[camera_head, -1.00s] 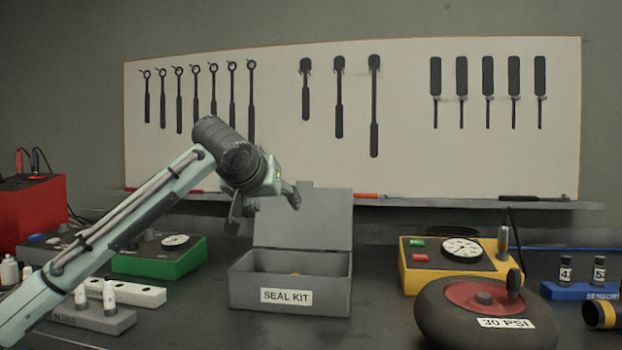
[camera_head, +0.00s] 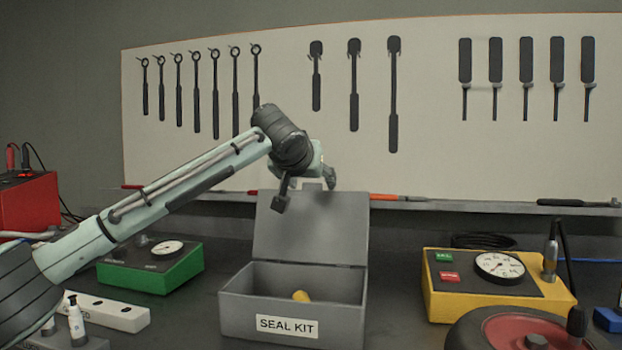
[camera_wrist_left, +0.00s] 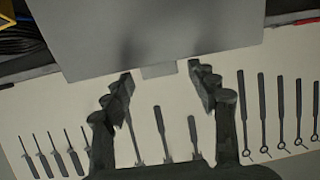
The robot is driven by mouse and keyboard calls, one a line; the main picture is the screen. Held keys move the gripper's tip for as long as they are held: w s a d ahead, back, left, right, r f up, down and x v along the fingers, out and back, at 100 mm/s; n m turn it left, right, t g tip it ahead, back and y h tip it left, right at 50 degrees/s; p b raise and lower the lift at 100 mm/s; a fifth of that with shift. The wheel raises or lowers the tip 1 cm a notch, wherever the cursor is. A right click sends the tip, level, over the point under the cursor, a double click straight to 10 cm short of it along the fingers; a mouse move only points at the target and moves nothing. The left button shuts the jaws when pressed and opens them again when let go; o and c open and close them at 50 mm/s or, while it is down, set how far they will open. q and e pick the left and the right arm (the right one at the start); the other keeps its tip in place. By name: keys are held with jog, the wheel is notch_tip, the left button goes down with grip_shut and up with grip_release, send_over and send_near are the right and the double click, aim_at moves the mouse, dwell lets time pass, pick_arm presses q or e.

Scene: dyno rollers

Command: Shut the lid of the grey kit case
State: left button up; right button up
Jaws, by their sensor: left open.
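The grey kit case (camera_head: 345,310), labelled SEAL KIT, stands on the bench with its lid (camera_head: 312,232) raised and leaning slightly back. A small yellow item (camera_head: 301,296) lies inside. My left gripper (camera_head: 306,190) is open and empty at the top edge of the lid. In the left wrist view the lid (camera_wrist_left: 160,35) fills the upper middle, and its small tab (camera_wrist_left: 158,71) lies between the spread fingertips of my left gripper (camera_wrist_left: 160,73). I cannot tell whether the fingers touch the lid. My right gripper is not in view.
A green gauge box (camera_head: 150,275) stands left of the case, a yellow gauge box (camera_head: 495,305) right of it. A wheel (camera_head: 520,330) is at the front right. Behind is a tool board (camera_head: 280,80) with a ledge. The bench close beside the case is clear.

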pick_arm(q)
jog(key=shift+w+d+f, duration=0.1)
jog(key=shift+w, duration=0.25)
grip_shut()
